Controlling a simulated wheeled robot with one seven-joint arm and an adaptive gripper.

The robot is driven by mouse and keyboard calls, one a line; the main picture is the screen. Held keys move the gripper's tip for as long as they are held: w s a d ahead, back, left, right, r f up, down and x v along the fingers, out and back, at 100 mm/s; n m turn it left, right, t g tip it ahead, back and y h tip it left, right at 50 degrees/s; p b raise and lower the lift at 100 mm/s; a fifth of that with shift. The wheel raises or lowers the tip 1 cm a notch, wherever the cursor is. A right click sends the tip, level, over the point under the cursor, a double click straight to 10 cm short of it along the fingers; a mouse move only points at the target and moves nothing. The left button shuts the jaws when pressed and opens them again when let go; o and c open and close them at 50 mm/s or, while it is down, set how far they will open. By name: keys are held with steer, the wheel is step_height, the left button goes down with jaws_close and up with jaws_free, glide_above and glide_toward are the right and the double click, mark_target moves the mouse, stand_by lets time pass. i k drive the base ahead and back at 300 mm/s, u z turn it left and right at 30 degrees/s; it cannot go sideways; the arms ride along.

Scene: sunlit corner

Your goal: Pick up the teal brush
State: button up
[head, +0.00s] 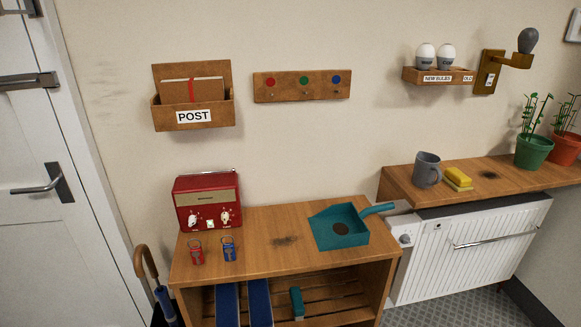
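A teal object that looks like the brush (296,303) lies on the slatted lower shelf of the wooden cabinet, right of the blue items. Only a small part of it is clear near the bottom of the head view, and its bristles cannot be made out. A teal dustpan (328,236) sits on the cabinet top, its handle pointing right, with a dark patch inside it. My gripper is not in view.
The cabinet top (260,219) overhangs the shelf. It holds a red radio (207,203) and red (197,253) and blue (229,249) keys or tags. Blue items (259,302) stand left of the brush. An umbrella (147,268) stands left; a radiator (470,250) is right.

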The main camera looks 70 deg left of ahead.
mark_target(298, 306)
steer(key=u, duration=0.85)
steer(key=i, duration=0.8)
steer(key=u, duration=0.9)
